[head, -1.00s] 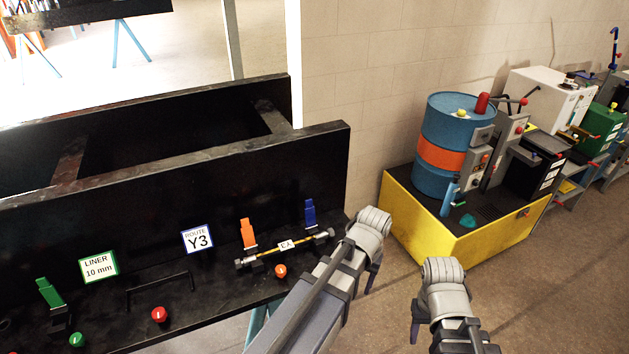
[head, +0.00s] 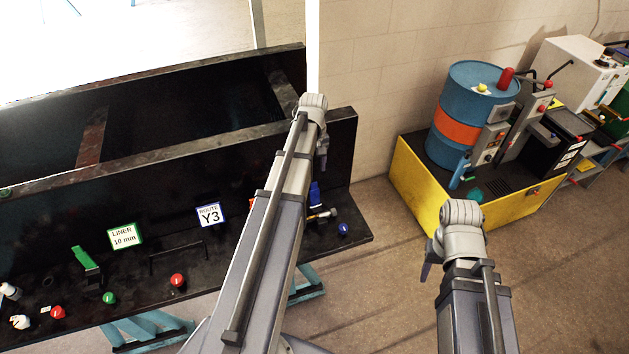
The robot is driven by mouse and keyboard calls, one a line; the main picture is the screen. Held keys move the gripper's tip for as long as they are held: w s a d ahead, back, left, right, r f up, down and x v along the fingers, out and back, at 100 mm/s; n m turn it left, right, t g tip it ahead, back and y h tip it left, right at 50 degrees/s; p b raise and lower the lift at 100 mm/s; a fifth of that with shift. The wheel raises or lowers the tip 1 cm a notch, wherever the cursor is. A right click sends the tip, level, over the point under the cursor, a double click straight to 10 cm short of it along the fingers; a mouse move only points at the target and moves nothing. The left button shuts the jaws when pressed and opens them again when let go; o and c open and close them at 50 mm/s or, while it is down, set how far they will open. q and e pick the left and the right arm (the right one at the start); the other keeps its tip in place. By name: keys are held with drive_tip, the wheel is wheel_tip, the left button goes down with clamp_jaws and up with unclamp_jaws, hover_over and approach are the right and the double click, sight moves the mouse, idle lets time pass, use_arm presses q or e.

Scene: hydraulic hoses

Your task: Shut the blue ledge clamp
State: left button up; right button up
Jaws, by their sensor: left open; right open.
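The blue ledge clamp (head: 315,193) is at the right end of the black ledge, with its lever standing up. My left arm passes in front of it and hides part of it. My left gripper (head: 321,160) is open and empty, above the blue clamp in the picture and apart from it. Its fingers are seen mostly from behind. My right gripper (head: 427,268) is open and empty, over the floor to the right of the ledge.
A green clamp (head: 85,259) stands on the ledge (head: 225,258) at left. The orange clamp (head: 252,204) is almost hidden by my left arm. Red, green and blue (head: 343,229) knobs line the front edge. A blue drum (head: 470,95) stands on a yellow base at right.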

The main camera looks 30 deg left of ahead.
sight(314, 183)
use_arm(q)
wheel_tip(314, 183, down, 8)
drive_tip(key=b, duration=0.7)
drive_tip(key=shift+r, duration=0.25)
clamp_jaws()
idle(0.9)
